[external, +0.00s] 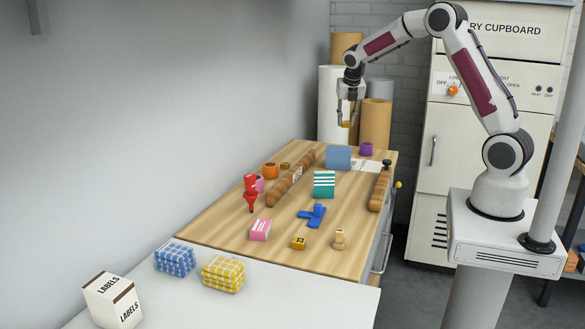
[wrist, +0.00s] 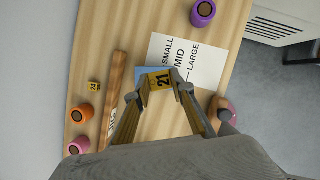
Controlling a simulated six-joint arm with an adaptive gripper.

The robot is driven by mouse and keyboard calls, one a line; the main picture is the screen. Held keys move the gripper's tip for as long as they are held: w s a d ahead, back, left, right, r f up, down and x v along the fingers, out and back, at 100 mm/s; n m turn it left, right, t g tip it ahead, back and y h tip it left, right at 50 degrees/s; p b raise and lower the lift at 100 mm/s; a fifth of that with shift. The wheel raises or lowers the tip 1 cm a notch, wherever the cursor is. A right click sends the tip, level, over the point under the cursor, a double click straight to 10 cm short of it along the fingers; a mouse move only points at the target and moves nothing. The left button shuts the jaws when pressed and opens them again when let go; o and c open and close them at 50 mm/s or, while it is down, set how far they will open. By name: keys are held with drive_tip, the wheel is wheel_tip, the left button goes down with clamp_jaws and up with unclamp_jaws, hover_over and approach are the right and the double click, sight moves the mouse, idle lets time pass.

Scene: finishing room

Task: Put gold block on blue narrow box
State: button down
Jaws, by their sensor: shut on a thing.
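My gripper (external: 347,118) is shut on a gold block and holds it high above the far end of the wooden table. In the wrist view the gold block (wrist: 159,81), marked 21, sits between the fingertips of my gripper (wrist: 163,84). A blue box (external: 338,157) stands on the far part of the table, below the held block. In the wrist view only part of the blue box (wrist: 141,73) shows, mostly hidden behind the block and fingers. The gap between block and box is hard to judge.
A sheet reading SMALL, MID, LARGE (wrist: 202,60) lies beside the blue box. A purple ring (external: 366,149), an orange ring (external: 270,170), a long brown roll (external: 290,180) and a green striped box (external: 324,184) stand around. Another gold block (external: 299,243) lies near the front.

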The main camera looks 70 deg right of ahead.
drive_tip(key=shift+w+r+n+t, duration=0.4)
drive_tip(key=shift+w+r+n, duration=0.4)
drive_tip(key=shift+n, duration=0.1)
drive_tip(key=shift+w+a+r+n+t+y, duration=0.1)
drive_tip(key=shift+n+t+y, duration=0.1)
drive_tip(key=shift+n, duration=0.3)
drive_tip(key=shift+w+a+n+t+y, duration=0.1)
drive_tip(key=shift+n+y, duration=0.1)
drive_tip(key=shift+n, duration=0.3)
hover_over(338, 147)
drive_tip(key=a, duration=0.1)
drive_tip(key=shift+s+f, duration=0.25)
drive_tip(key=shift+f, duration=1)
drive_tip(key=shift+s+f, duration=0.2)
drive_tip(key=shift+f, duration=1.05)
drive_tip(key=shift+f, duration=0.1)
drive_tip(key=shift+f, duration=2.4)
drive_tip(key=shift+f, duration=0.15)
